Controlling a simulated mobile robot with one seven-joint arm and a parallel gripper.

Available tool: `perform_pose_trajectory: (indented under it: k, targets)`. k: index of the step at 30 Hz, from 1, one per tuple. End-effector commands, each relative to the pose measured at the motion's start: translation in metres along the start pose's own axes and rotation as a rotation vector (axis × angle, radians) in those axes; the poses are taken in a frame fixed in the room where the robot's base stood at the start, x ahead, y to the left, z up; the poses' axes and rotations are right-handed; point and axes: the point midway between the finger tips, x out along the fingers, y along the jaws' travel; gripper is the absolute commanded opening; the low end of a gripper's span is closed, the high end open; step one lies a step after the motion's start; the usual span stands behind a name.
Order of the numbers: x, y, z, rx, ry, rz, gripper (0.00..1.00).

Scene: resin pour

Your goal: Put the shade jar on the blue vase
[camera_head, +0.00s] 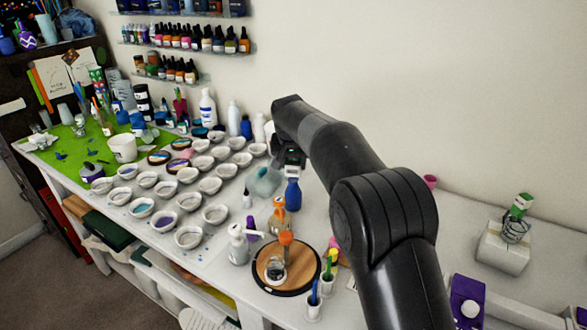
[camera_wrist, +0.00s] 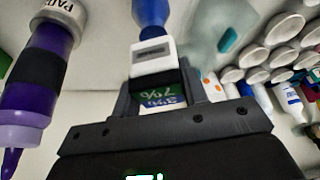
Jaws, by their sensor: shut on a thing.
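The shade jar (camera_wrist: 153,56) is a small block-like thing, white with a grey label and a green lettered part. It sits between the two fingers of my gripper (camera_wrist: 160,84), which is shut on it. In the head view my gripper (camera_head: 291,158) is right above the blue vase (camera_head: 292,195), which stands upright on the table. The vase's blue body also shows just beyond the jar in the wrist view (camera_wrist: 150,14). The jar and vase meet in the picture; I cannot tell whether they touch. The jar is mostly hidden in the head view.
Several white bowls (camera_head: 188,237) fill the table to the left. A pale translucent thing (camera_head: 263,181) is close left of the vase. An orange bottle (camera_head: 279,216) and a round wooden board (camera_head: 262,279) are in front. A purple bottle (camera_wrist: 38,80) shows left in the wrist view.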

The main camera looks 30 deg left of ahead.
Motion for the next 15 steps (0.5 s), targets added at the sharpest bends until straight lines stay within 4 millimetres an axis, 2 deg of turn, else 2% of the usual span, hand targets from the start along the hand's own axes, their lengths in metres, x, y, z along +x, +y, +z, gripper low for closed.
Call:
perform_pose_trajectory:
  k: [4, 14, 15]
  targets:
    - [0.018, 0.0, 0.007, -0.001, -0.001, 0.001, 0.15]
    - [0.021, 0.0, 0.009, -0.001, 0.0, 0.0, 0.15]
    - [0.022, 0.0, 0.009, -0.001, 0.0, 0.0, 0.41]
